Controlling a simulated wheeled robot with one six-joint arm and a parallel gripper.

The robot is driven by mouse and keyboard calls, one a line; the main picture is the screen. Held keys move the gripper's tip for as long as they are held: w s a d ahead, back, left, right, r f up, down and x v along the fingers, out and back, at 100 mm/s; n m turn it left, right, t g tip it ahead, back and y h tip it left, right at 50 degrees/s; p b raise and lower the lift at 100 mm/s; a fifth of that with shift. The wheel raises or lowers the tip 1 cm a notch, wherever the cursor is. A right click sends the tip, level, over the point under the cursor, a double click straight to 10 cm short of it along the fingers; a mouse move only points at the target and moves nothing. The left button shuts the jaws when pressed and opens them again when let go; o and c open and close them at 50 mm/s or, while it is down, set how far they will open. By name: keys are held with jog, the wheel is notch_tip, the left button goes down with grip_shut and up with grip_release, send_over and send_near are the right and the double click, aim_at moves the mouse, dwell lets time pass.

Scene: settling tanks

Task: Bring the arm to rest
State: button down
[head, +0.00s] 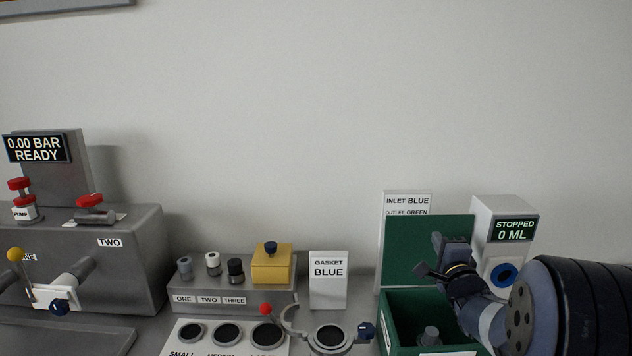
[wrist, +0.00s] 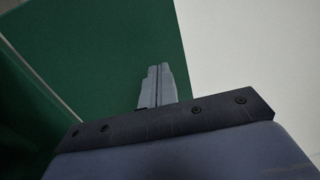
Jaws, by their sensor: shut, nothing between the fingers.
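My gripper (head: 437,262) is at the right in the head view, raised in front of the green panel and above the green box (head: 387,338). In the wrist view its two grey fingers (wrist: 157,84) are together with nothing between them. Behind the fingers the wrist view shows green panel (wrist: 95,45) on the left and pale wall on the right. My arm comes in from the right edge of the head view and hides part of the green box and of the grey unit behind it.
The grey unit (head: 485,212) reads STOPPED 0 ML. A GASKET BLUE sign (head: 328,288), a rack (head: 200,301) with a yellow block (head: 271,266) and a ring clamp (head: 330,339) stand left of the box. A pump unit (head: 140,255) reads READY. The space above the bench's middle is clear.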

jog(key=s+f+t+b, duration=0.3)
jog(key=s+b, duration=0.5)
jog(key=b, duration=0.1)
jog(key=shift+f+t, duration=0.3)
jog(key=shift+f, duration=0.05)
jog(key=shift+s, duration=0.1)
dwell(0.3)
